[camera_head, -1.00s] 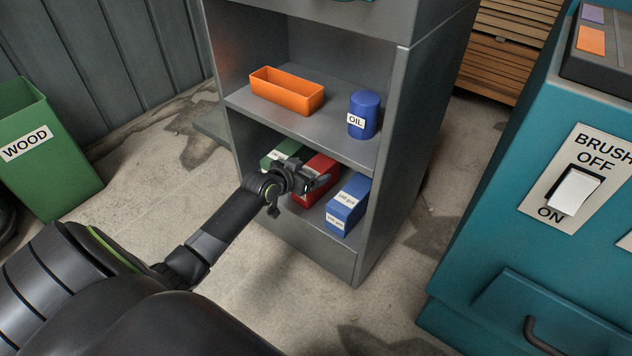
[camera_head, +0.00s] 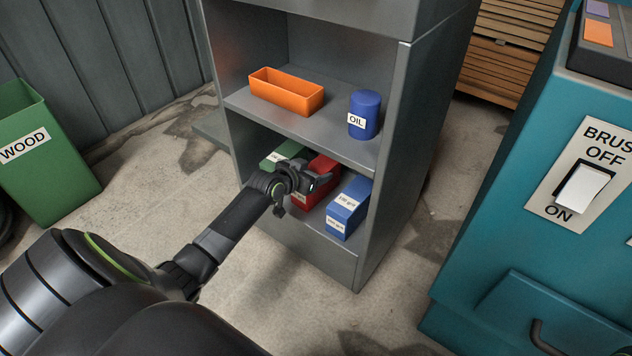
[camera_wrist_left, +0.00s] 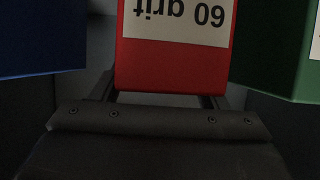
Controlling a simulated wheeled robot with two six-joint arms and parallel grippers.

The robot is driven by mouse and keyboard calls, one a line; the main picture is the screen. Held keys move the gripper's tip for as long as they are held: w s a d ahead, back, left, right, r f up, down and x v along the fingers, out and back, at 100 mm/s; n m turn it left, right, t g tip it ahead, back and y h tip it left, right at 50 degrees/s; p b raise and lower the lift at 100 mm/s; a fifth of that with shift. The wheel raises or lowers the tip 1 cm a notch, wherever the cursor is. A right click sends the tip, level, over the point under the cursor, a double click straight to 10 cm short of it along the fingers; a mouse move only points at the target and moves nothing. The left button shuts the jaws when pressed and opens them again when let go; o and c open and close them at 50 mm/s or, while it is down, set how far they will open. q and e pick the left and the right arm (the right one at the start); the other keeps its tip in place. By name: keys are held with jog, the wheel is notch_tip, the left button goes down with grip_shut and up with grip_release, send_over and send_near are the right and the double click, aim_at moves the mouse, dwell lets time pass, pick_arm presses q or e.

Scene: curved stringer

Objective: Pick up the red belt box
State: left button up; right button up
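The red belt box (camera_head: 323,168) stands on the lower shelf of the grey cabinet, between a green box (camera_head: 283,154) and a blue box (camera_head: 348,207). My left gripper (camera_head: 316,186) is at its front end and hides part of it. In the left wrist view the red box (camera_wrist_left: 172,66) fills the middle, its "60 grit" label upside down. The fingers stand apart near its two lower corners, and I see no clear grip on it. The blue box (camera_wrist_left: 40,40) and green box (camera_wrist_left: 272,45) flank it. My right gripper is not in view.
The upper shelf (camera_head: 290,122) above the boxes holds an orange tray (camera_head: 287,95) and a blue oil can (camera_head: 364,115). A green wood bin (camera_head: 50,150) is at left and a teal machine (camera_head: 500,230) at right. The floor between is clear.

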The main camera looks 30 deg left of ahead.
pick_arm(q)
jog(key=c, duration=1.2)
jog(key=shift+c, duration=0.3)
jog(key=shift+r, duration=0.1)
